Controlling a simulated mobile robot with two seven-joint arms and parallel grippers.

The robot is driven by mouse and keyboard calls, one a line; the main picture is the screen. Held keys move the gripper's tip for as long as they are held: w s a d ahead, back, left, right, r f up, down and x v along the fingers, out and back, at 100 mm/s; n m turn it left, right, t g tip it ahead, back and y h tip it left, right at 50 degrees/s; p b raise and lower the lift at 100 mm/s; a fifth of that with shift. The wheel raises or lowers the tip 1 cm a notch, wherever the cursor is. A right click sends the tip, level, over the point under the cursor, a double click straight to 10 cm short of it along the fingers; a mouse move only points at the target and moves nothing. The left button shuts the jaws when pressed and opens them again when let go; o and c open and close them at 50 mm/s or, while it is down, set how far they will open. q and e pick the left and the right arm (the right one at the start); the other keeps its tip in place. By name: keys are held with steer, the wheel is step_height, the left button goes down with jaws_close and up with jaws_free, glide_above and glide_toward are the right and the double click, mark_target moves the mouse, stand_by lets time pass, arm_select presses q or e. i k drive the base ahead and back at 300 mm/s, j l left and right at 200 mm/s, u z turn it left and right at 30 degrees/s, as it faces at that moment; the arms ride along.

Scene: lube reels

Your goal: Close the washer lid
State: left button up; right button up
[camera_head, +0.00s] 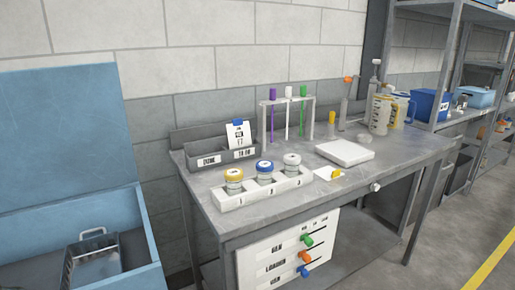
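A blue washer stands at the left edge, partly cut off by the picture. Its large flat lid (62,130) is raised, standing almost upright behind the tub (147,232). The tub is open at the top. A grey wire basket (92,262) with a pale handle sits inside it. Neither of my grippers shows in the head view.
A grey workbench (215,212) stands right of the washer, close to it. It holds a grey sorting tray (209,161), a white rack with several jars (242,199) and a tube stand (314,100). Shelving (448,65) stands further right. Open floor (450,250) shows at lower right.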

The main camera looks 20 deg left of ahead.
mark_target(64, 133)
steer(key=i+l+u, duration=0.15)
steer(key=u, duration=0.35)
steer(key=i+l+u, duration=0.15)
steer(key=u, duration=0.35)
steer(key=i+l+u, duration=0.1)
steer(key=l+u, duration=0.2)
steer(key=u, duration=0.2)
steer(key=l+u, duration=0.25)
steer(key=u, duration=0.25)
steer(key=i+l+u, duration=0.1)
steer(key=l+u, duration=0.15)
steer(key=u, duration=0.2)
steer(key=l+u, duration=0.2)
steer(key=u, duration=0.25)
steer(key=l+u, duration=0.55)
steer(key=u, duration=0.3)
steer(key=j+u, duration=0.35)
steer(key=j, duration=0.3)
steer(key=i+j+u, duration=0.15)
steer(key=j, duration=0.2)
steer(key=k+l+z, duration=0.15)
steer(key=l, duration=0.2)
steer(key=k+l+z, duration=0.15)
steer(key=l, duration=0.2)
steer(key=i+l, duration=0.1)
steer(key=l, duration=0.6)
